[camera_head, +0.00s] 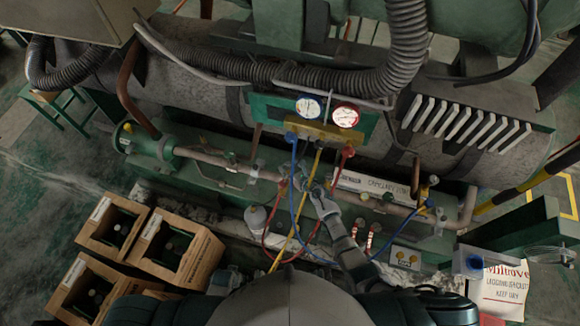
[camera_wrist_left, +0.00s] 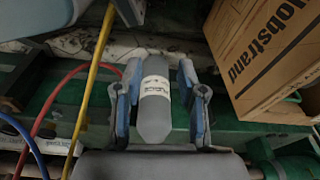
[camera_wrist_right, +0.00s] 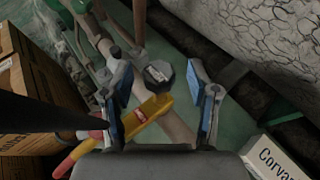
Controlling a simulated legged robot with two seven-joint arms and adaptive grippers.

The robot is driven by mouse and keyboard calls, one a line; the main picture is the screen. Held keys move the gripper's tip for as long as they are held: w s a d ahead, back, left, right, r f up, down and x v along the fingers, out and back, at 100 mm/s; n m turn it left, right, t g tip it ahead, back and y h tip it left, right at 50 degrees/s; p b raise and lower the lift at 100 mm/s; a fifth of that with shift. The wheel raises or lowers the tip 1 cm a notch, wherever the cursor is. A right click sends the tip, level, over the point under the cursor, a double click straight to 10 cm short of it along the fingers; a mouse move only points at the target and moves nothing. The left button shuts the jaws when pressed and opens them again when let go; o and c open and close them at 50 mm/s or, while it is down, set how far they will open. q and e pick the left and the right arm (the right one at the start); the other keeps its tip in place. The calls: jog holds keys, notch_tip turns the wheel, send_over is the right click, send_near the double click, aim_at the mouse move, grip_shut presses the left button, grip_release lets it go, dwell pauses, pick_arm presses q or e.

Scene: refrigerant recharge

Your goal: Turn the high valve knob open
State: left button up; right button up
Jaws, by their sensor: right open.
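In the right wrist view, a dark grey faceted knob (camera_wrist_right: 158,75) with a small pale label stands just beyond the open fingers of my right gripper (camera_wrist_right: 162,108). The label is too small to read, so I cannot tell for sure that it is the high valve knob. In the head view my right gripper (camera_head: 312,186) is at the pipe below the gauges, partly covering what it faces. My left gripper (camera_wrist_left: 157,105) is open, with a grey bottle (camera_wrist_left: 154,85) with a white label in line between its fingers; I see no contact.
A blue gauge (camera_head: 308,107) and a red gauge (camera_head: 345,115) sit above a yellow manifold (camera_head: 325,131). Blue, yellow and red hoses (camera_head: 294,180) hang close to my right gripper. Cardboard boxes (camera_head: 178,248) stand at the lower left.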

jog(key=shift+a, duration=0.1)
grip_shut()
